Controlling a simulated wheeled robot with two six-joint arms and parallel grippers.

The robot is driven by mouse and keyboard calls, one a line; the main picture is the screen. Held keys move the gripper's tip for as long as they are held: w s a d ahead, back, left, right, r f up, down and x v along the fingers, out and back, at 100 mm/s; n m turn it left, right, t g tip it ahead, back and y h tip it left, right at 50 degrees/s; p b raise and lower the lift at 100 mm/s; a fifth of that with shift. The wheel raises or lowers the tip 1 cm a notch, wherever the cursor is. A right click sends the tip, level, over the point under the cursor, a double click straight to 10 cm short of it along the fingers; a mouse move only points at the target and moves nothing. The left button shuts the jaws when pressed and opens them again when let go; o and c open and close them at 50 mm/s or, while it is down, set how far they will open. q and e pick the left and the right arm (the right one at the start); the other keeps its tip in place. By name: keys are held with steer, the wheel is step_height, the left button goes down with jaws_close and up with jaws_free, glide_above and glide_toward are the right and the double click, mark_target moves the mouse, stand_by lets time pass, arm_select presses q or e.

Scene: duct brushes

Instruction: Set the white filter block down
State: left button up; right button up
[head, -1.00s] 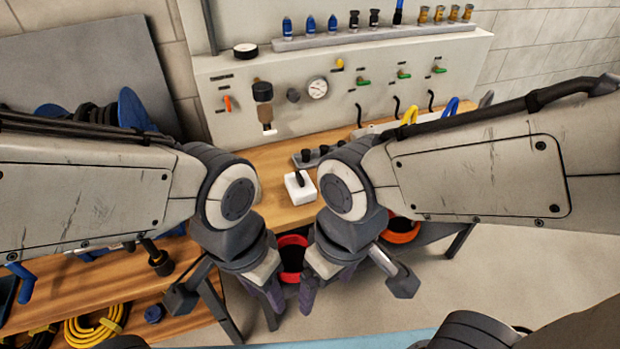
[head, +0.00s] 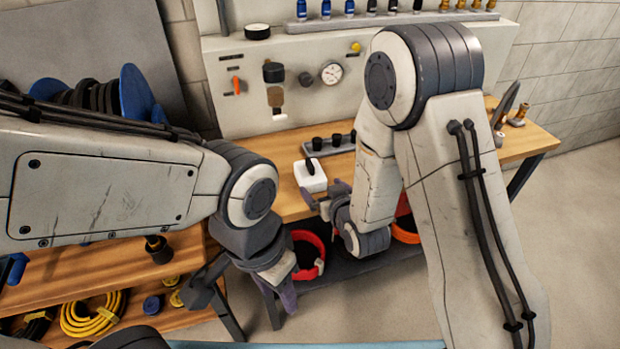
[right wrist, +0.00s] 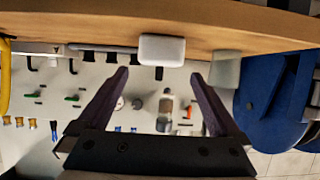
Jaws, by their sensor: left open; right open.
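The white filter block (head: 312,178) rests on the wooden bench near its front edge, with a dark upright piece on its top. It also shows in the right wrist view (right wrist: 162,50), where the picture is upside down. My right gripper (head: 326,196) is open and empty just in front of the block, apart from it. In the right wrist view its two spread fingers (right wrist: 160,76) point towards the block. My left gripper (head: 286,290) is open in front of the bench, lower and to the left, away from the block.
A dark rack (head: 338,142) with black pieces stands behind the block. The wall panel (head: 225,60) carries a gauge (head: 331,73) and valves. A pale grey piece (right wrist: 225,69) is beside the block in the wrist view. A red-rimmed bin (head: 310,262) sits under the bench.

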mark_target(313, 174)
steer(key=p+x, duration=0.1)
steer(key=x, duration=0.4)
steer(key=shift+w+r, duration=0.1)
steer(key=x, duration=0.2)
steer(key=p+x, duration=0.1)
steer(key=x, duration=0.1)
steer(key=shift+w+a+r, duration=0.1)
steer(key=shift+a+r, duration=0.05)
steer(key=shift+r, duration=0.05)
steer(key=shift+w+a+f+p, duration=0.2)
steer(key=shift+w+f+p, duration=0.1)
steer(key=shift+w, duration=0.25)
steer(key=c, duration=1.2)
steer(key=shift+r, duration=0.5)
steer(key=shift+c, duration=0.2)
steer(key=r, duration=0.2)
steer(key=d+r+b, duration=0.1)
steer(key=shift+s+r, duration=0.25)
steer(key=shift+r, duration=0.1)
steer(key=s+d+r+b, duration=0.1)
steer(key=s+d+r, duration=0.45)
steer(key=d, duration=0.25)
steer(key=d+f+m+t+h, duration=0.1)
steer(key=d+f+m+h, duration=0.2)
steer(key=d, duration=0.6)
steer(key=shift+s+m+h, duration=0.3)
steer(key=shift+h, duration=0.2)
